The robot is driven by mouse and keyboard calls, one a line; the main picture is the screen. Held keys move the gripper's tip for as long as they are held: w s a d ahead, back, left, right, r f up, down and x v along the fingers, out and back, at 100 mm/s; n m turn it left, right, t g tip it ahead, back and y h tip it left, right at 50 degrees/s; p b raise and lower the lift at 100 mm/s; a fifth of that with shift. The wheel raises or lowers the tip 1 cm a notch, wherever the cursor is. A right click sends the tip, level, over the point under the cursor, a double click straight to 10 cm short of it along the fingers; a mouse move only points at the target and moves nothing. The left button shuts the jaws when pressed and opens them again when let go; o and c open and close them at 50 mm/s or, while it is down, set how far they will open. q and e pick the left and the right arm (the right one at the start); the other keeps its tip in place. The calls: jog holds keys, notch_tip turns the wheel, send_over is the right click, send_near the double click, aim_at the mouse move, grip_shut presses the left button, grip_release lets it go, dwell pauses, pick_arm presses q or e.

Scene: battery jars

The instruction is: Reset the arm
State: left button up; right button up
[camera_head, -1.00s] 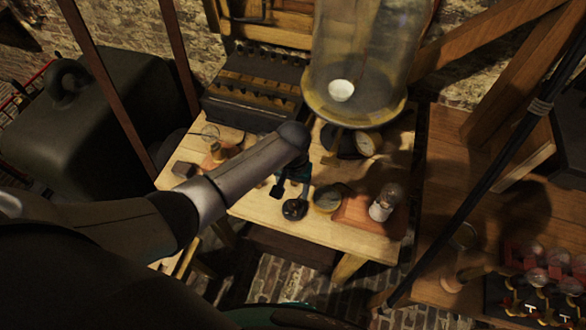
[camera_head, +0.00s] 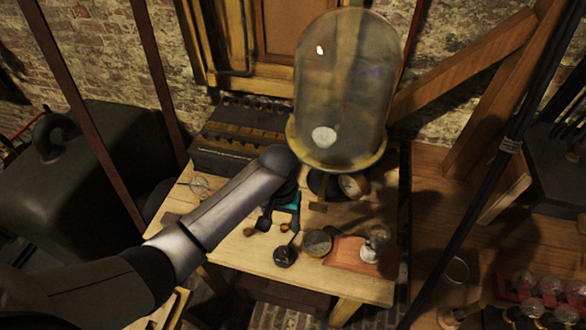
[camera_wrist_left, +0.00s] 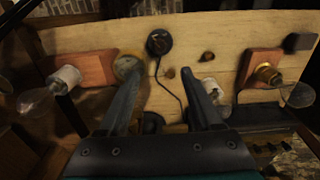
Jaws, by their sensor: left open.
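My left arm reaches in from the left in the head view, over the wooden table (camera_head: 335,280). My left gripper (camera_head: 272,222) is partly hidden below the wrist and points down at the table. In the left wrist view its two dark fingers (camera_wrist_left: 160,85) stand apart with no object held between them. Beyond the fingertips lies a small black round piece (camera_wrist_left: 159,42) with a thin wire, on the tabletop. The same piece shows in the head view (camera_head: 285,256). My right gripper does not show.
A glass bell jar (camera_head: 345,85) stands behind the gripper, near a dark box (camera_head: 240,135). A bulb on a red-brown base (camera_head: 352,256) and a round brass dial (camera_head: 318,243) lie to the right. A dark pole (camera_head: 470,210) crosses the right side.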

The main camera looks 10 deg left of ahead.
pick_arm(q)
jog(key=s+d+r+m+t+h, duration=0.1)
jog(key=s+d+r+m+t, duration=0.1)
jog(key=s, duration=0.7)
jog(key=s+a+r+t, duration=0.2)
jog(key=s+a+r, duration=0.4)
jog(key=s+a, duration=0.15)
notch_tip(320, 180, down, 35)
jog(key=s+g+b, duration=0.2)
jog(key=s+b, duration=0.1)
jog(key=b, duration=0.9)
jog(key=s+a+f+b, duration=0.1)
jog(key=s+f+b, duration=0.4)
jog(key=f, duration=0.6)
jog(key=s+a+f+g+y+b, duration=0.1)
jog(key=s+f+b, duration=0.4)
jog(key=s+f, duration=0.5)
notch_tip(320, 180, down, 2)
jog(key=shift+f, duration=0.1)
